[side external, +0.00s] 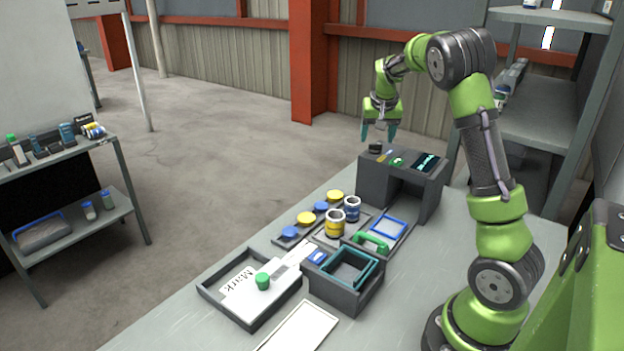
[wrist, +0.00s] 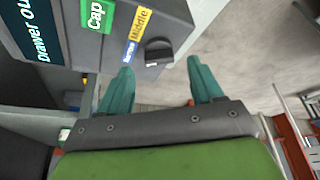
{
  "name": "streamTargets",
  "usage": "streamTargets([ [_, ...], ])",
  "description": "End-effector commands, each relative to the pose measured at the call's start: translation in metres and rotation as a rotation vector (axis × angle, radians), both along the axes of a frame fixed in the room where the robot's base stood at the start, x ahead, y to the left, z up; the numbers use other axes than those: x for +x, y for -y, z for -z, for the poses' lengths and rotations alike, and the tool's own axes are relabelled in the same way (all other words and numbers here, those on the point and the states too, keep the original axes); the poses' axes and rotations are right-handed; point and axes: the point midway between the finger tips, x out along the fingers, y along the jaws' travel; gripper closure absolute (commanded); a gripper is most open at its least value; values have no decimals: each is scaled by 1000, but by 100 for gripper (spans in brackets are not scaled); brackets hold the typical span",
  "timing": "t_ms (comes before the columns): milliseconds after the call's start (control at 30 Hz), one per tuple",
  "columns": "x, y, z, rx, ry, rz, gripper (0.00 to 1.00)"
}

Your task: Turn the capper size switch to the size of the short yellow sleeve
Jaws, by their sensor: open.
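The capper (side external: 372,181) is a dark grey box at the table's far end. Its black size switch (side external: 375,148) is a knob on top; it also shows in the wrist view (wrist: 158,49), beside a yellow "Middle" label (wrist: 140,23) and a blue label (wrist: 130,53) too small to read surely. A small pale mark shows on the knob; its exact setting is unclear. A yellow-banded sleeve (side external: 334,227) stands beside a blue-banded one (side external: 352,210).
A green "Cap" button (wrist: 97,15) and a lit "Drawer" display (wrist: 26,33) sit beside the switch. Yellow and blue lids (side external: 306,219), a teal-rimmed bin (side external: 345,290) and a tray (side external: 225,308) with a "Mark" card are nearer. Air left of the capper is clear.

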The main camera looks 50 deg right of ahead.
Motion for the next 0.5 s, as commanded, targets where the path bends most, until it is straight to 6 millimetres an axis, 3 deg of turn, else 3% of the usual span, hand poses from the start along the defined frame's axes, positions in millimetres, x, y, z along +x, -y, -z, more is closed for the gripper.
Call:
streamTargets([
  [200,4,7,19,-1,-1,-1,34],
  [500,5,8,22,0,1,0,34],
])
